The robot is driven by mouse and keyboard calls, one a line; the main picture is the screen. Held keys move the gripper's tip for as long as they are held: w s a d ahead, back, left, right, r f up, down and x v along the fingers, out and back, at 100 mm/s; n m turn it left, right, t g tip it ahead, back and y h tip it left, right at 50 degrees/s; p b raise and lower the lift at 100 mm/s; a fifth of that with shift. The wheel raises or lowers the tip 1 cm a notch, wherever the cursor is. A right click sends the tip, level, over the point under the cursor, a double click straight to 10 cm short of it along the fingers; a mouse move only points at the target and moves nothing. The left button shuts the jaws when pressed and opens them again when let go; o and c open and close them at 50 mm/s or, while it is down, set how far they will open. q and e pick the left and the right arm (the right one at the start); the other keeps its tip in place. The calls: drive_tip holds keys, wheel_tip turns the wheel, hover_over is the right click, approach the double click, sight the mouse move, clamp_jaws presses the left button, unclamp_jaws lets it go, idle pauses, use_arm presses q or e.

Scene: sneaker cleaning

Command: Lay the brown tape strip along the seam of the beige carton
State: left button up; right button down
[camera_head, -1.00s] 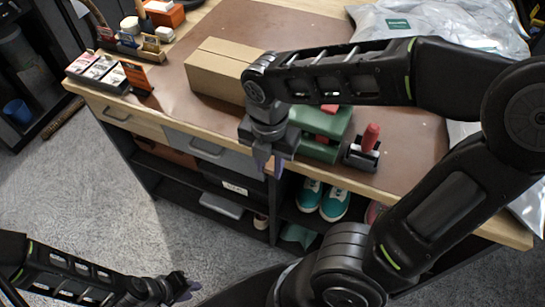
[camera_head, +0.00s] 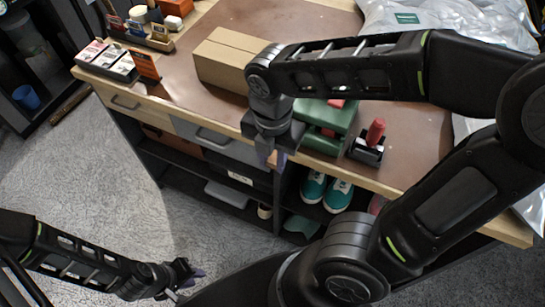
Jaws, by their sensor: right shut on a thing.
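The beige carton (camera_head: 222,64) is a closed box lying on the brown mat, with a seam line along its top. My right gripper (camera_head: 272,158) points down at the front edge of the bench, in front of the carton's right end. My right arm covers the carton's right end.
A green box-like object (camera_head: 327,117) and a red-handled tool in a dark holder (camera_head: 370,143) stand right of my right gripper. A box rack (camera_head: 108,62) and small-item tray (camera_head: 140,38) are at left. Silvery bags (camera_head: 450,25) lie back right. Teal sneakers (camera_head: 325,192) sit on the shelf below.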

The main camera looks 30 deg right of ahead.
wheel_tip(320, 180, up, 4)
drive_tip(key=p, duration=0.3)
drive_tip(key=shift+r, duration=0.1)
drive_tip(key=shift+r+p, duration=0.65)
drive_tip(key=shift+r, duration=0.55)
